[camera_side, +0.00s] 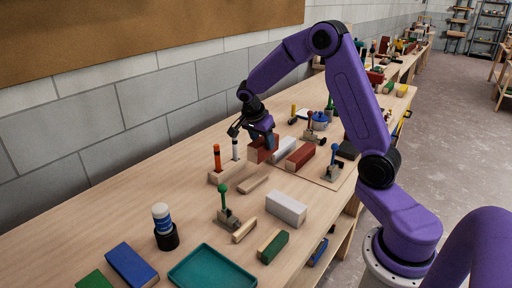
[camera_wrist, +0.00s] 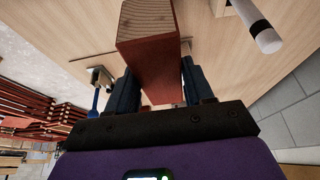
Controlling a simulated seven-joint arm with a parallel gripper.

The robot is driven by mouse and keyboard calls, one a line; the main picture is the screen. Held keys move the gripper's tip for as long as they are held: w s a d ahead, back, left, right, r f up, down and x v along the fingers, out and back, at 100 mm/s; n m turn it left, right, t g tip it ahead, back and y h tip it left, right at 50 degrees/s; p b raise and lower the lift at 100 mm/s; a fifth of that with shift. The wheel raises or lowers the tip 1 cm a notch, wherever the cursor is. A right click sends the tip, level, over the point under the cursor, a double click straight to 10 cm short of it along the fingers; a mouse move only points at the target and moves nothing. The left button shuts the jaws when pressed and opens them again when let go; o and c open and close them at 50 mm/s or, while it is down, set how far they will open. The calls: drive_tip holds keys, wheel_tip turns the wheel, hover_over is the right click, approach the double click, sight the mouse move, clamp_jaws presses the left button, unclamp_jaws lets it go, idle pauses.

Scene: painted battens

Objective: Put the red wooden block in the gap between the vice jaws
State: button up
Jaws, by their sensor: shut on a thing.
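My gripper (camera_side: 262,138) is shut on a red wooden block (camera_side: 260,153) and holds it over the bench, left of a pale grey block. In the wrist view the red block (camera_wrist: 150,65) sits between the two dark blue fingers (camera_wrist: 155,90), with its bare wood end pointing away from my gripper. A second, darker red block (camera_side: 300,157) lies on the bench to the right of the pale grey block (camera_side: 284,148). I cannot make out the vice jaws or their gap for certain.
A toggle clamp with a blue handle (camera_side: 334,165) stands at the right, and one with a green handle (camera_side: 226,210) in front. An orange-handled tool (camera_side: 217,157) stands upright at the left. A white block (camera_side: 286,207) and a teal tray (camera_side: 211,270) lie nearer the front.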

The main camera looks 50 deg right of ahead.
drive_tip(key=s+a+r, duration=0.3)
drive_tip(key=s, duration=0.5)
drive_tip(key=w+a+f+n+t+y, duration=0.25)
drive_tip(key=a+n+t+y, duration=0.2)
drive_tip(key=a+n, duration=1.1)
drive_tip(key=s+a+r+m+g+h, duration=0.1)
drive_tip(key=s+r+m+g+h, duration=0.1)
drive_tip(key=s+m, duration=0.75)
drive_tip(key=s+a+r+m+g+h, duration=0.1)
drive_tip(key=s+r+m+g+h, duration=0.15)
drive_tip(key=s+m, duration=0.7)
drive_tip(key=n, duration=0.4)
hover_over(273, 246)
drive_tip(key=w+d, duration=0.2)
wheel_tip(273, 246, down, 5)
drive_tip(key=shift+m, duration=0.25)
drive_tip(key=shift+w+a+f, duration=0.2)
drive_tip(key=shift+w+f, duration=0.45)
drive_tip(key=shift+f, duration=0.8)
drive_tip(key=shift+w+a+f, duration=0.25)
drive_tip(key=shift+w+f, duration=0.45)
drive_tip(key=shift+f, duration=0.7)
drive_tip(key=shift+w+a+f, duration=0.2)
drive_tip(key=shift+w+f, duration=0.45)
drive_tip(key=shift+f, duration=0.8)
